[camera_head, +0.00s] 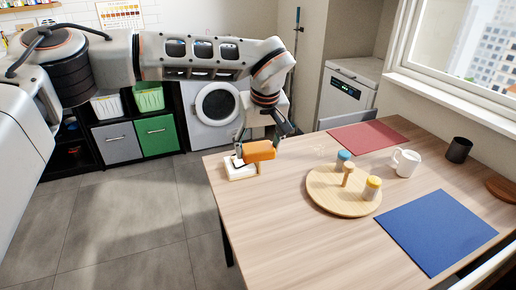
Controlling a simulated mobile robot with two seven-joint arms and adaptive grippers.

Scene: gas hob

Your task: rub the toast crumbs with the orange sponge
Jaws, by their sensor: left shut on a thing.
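The orange sponge (260,151) is in my left gripper (250,147), which is shut on it at the table's far left corner. The sponge is just above a small white and wooden tray (241,173); I cannot tell whether they touch. Faint pale specks (323,151), which may be the toast crumbs, lie on the wooden table (270,215) to the right of the sponge, but they are too small to make out clearly. My right gripper is not in view.
A round wooden board (325,197) with several small items stands mid-table. A white mug (405,162), a black cup (459,150), a red mat (367,136) and a blue mat (437,231) lie further right. The table's front left is clear.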

